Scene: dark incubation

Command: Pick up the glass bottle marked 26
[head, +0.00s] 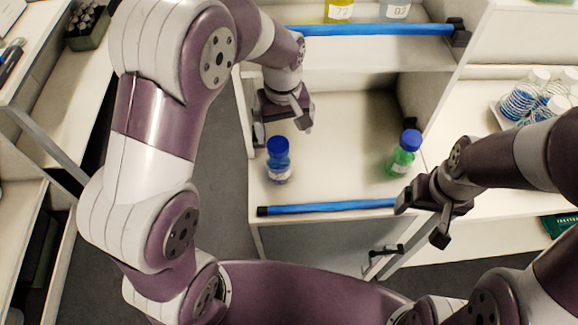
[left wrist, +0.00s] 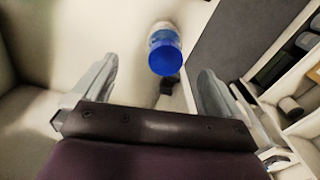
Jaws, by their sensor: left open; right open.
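A small bottle with a blue cap (head: 279,162) stands upright on the lower shelf in the head view, its label too small to read. It also shows in the left wrist view (left wrist: 164,52), cap towards the camera and between the finger lines. My left gripper (head: 283,131) is open and empty, just behind and above this bottle in the picture, apart from it. A green bottle with a blue cap (head: 403,154) stands at the right of the same shelf, label unreadable. My right gripper (head: 421,221) is open and empty, below and right of the green bottle. I cannot tell which bottle is marked 26.
A blue rail (head: 330,207) runs along the lower shelf's front edge, another (head: 370,29) along the upper shelf. Up there stand a yellow bottle (head: 339,11) and a clear one (head: 396,10). The lower shelf's middle is clear.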

